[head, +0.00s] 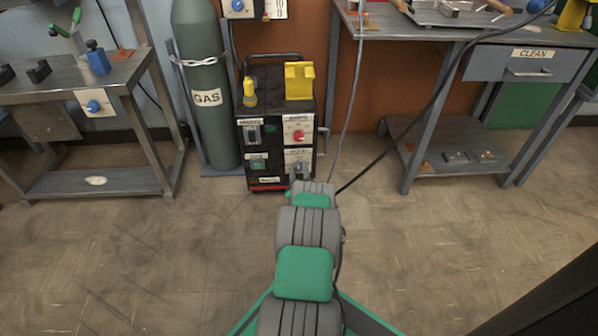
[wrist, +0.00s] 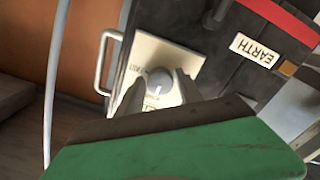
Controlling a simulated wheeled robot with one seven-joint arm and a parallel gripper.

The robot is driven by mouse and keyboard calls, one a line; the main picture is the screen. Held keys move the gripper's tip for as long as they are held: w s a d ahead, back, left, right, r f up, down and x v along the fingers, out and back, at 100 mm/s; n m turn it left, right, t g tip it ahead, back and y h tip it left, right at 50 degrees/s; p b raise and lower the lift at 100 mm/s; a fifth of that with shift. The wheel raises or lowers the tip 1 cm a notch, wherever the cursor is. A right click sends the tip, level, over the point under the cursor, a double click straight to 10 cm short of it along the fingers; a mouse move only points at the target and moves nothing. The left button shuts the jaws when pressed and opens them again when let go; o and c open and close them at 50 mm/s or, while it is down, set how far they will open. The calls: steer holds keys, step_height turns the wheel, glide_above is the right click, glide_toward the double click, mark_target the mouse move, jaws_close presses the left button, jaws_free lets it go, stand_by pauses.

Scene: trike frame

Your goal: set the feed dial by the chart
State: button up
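The black welder-like machine (head: 268,125) stands on the floor by the gas cylinder. Its lower right white plate (head: 299,158) is partly hidden by my gripper (head: 299,172) in the head view. In the wrist view a round grey dial (wrist: 159,82) with a pale pointer mark sits on a white plate (wrist: 165,52). My gripper (wrist: 160,76) has one finger on each side of this dial, with small gaps seemingly showing, so it looks open. Contact is hard to tell. The plate's lettering is mostly hidden or too small to read. No chart is clearly readable.
A red knob (head: 298,135) sits on the plate above. A metal handle (wrist: 104,62) stands beside the dial plate. The gas cylinder (head: 207,125) is left of the machine. Benches stand on both sides, and a black cable (head: 400,135) hangs at right. The floor is clear.

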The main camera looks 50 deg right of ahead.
jaws_close()
stand_by(0.5)
steer(key=m, duration=0.4)
steer(key=shift+m, duration=0.3)
steer(key=m, duration=0.4)
steer(key=shift+m, duration=0.3)
steer(key=m, duration=0.4)
steer(key=shift+m, duration=2.4)
